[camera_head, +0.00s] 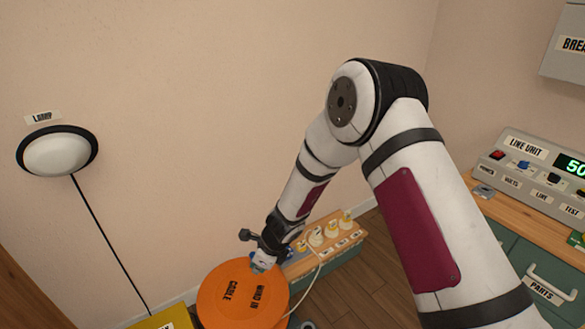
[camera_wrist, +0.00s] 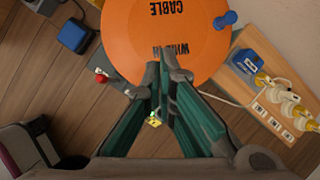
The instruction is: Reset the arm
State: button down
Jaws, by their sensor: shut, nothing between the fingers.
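My arm reaches from the right side of the head view down toward the middle. My gripper (camera_head: 262,262) is at its end, over the edge of an orange disc (camera_head: 240,300) lettered "WIND IN CABLE". In the wrist view my gripper (camera_wrist: 160,100) shows its green-sided fingers converging, shut and empty. The orange disc (camera_wrist: 165,22) lies beyond the fingertips there. I cannot tell whether the fingertips touch the disc.
A wooden board with several white plugs (camera_head: 330,235) stands right of the disc. A "LINE UNIT" box (camera_head: 530,165) sits on a cabinet at the right. A lamp (camera_head: 57,152) hangs on the wall. Wooden floor (camera_head: 350,290) is open between.

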notch_tip(320, 180, up, 17)
jog(key=s+d+n+y, duration=0.2)
jog(key=d+n, duration=0.1)
jog(key=n, duration=0.3)
jog(key=s+d+r+n, duration=0.5)
jog(key=s+r+n, duration=0.15)
jog(key=r, duration=0.45)
jog(key=s+d+r+n+g+h, duration=0.1)
jog(key=s+d+r+n+h, duration=0.15)
jog(key=s+d, duration=0.6)
jog(key=s+d+r+n+h, duration=0.1)
jog(key=s+d+r+n, duration=0.3)
jog(key=s, duration=0.7)
jog(key=s+d+r+n+g+h, duration=0.1)
jog(key=s+d+r+n+h, duration=0.1)
jog(key=s+d, duration=0.7)
notch_tip(320, 180, up, 34)
jog(key=s+t+p, duration=0.1)
jog(key=t+p, duration=0.3)
jog(key=p, duration=2.7)
jog(key=shift+s+a+f+n+p, duration=0.2)
jog(key=shift+n+p, duration=0.1)
jog(key=shift+p, duration=0.1)
jog(key=shift+w+h, duration=0.1)
jog(key=shift+h, duration=0.15)
